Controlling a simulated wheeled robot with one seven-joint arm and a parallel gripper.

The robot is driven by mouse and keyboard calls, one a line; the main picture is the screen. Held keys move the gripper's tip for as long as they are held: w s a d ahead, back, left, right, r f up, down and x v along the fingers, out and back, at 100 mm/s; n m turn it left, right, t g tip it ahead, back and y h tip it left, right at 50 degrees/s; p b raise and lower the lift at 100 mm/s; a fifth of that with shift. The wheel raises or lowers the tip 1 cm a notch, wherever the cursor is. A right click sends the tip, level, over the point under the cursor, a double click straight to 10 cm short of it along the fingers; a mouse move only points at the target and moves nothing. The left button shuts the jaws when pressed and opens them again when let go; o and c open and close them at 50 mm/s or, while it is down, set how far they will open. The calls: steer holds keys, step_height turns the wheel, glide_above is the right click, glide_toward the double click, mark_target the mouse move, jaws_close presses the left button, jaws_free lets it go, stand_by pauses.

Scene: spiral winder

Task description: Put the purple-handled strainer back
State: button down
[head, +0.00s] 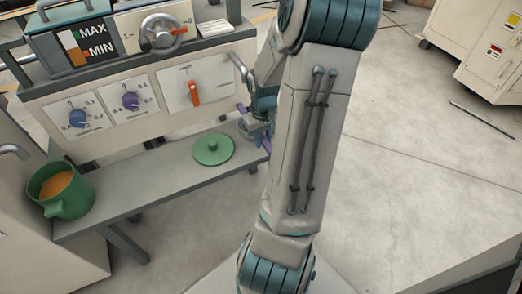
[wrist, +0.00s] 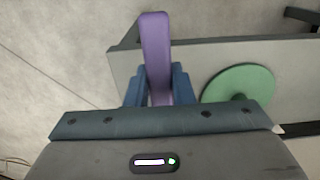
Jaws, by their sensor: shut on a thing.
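The purple handle of the strainer (wrist: 156,38) is between the two blue fingers of my gripper (wrist: 159,82) in the wrist view. My gripper is shut on it. The handle sticks out past the fingertips, over the end of the grey bench. In the head view my gripper (head: 256,128) is at the bench's right end, mostly hidden behind my arm. Only small bits of the purple handle (head: 266,143) show there. I cannot make out the strainer's bowl in either view.
A green lid with a knob (head: 213,149) lies on the grey bench (head: 150,185), close to my gripper. A green pot with orange contents (head: 62,190) stands at the bench's left end. A control panel with dials (head: 130,100) rises behind. Open floor lies right.

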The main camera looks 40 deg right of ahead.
steer(key=shift+w+d+f, duration=0.1)
steer(key=shift+w+f, duration=0.3)
steer(key=shift+w, duration=0.1)
steer(key=shift+f+b, duration=1.3)
steer(key=shift+f, duration=0.55)
steer(key=shift+f, duration=0.15)
steer(key=c, duration=1.3)
jaws_free()
steer(key=shift+o, duration=0.2)
